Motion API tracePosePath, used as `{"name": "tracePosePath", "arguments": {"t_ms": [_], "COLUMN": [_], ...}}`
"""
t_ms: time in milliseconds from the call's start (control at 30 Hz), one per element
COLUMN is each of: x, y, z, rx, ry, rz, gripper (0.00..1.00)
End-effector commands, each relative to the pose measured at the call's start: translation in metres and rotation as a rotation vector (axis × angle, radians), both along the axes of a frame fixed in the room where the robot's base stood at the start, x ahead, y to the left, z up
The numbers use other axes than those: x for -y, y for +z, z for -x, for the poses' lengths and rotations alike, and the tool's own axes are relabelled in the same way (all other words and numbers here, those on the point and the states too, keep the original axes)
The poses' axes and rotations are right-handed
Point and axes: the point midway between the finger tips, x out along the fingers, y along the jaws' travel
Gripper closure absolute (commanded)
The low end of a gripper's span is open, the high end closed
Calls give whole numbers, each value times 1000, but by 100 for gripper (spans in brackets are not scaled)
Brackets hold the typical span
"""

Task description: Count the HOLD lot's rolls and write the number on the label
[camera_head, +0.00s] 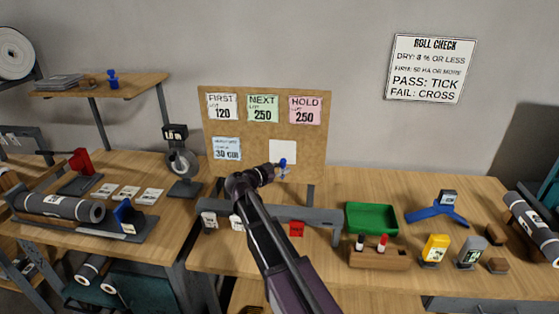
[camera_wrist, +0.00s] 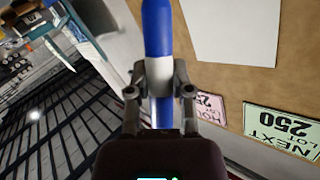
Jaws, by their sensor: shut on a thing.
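My gripper (camera_head: 278,171) is in front of the lower right part of the cork board (camera_head: 318,140). In the wrist view my gripper (camera_wrist: 160,80) is shut on a blue pen-like thing (camera_wrist: 158,28) with a white band. Its blue end also shows in the head view (camera_head: 283,161), by the blank white label (camera_head: 281,146). I cannot tell whether it touches the label, which also shows in the wrist view (camera_wrist: 238,30). The pink HOLD card (camera_head: 304,110) reads 250. Grey rolls lie on the left table (camera_head: 62,206) and at the right edge (camera_head: 530,225); I cannot tell their lot.
The board also has FIRST (camera_head: 222,107), NEXT (camera_head: 263,109) and blue (camera_head: 227,149) cards. A ROLL CHECK sign (camera_head: 431,68) hangs on the wall.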

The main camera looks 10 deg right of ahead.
Motion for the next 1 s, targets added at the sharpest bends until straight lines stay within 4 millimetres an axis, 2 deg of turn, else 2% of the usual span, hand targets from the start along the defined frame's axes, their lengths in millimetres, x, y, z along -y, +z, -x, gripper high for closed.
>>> {"name": "tracePosePath", "arguments": {"t_ms": [300,500,700,1000], "x": [-11,-21,-27,-27], "y": [41,60,67,67], "z": [20,34,40,40], "rx": [421,612,676,675], "ry": [-155,-186,-186,-185], "rz": [84,137,153,153], "gripper": [100,100,100,100]}}
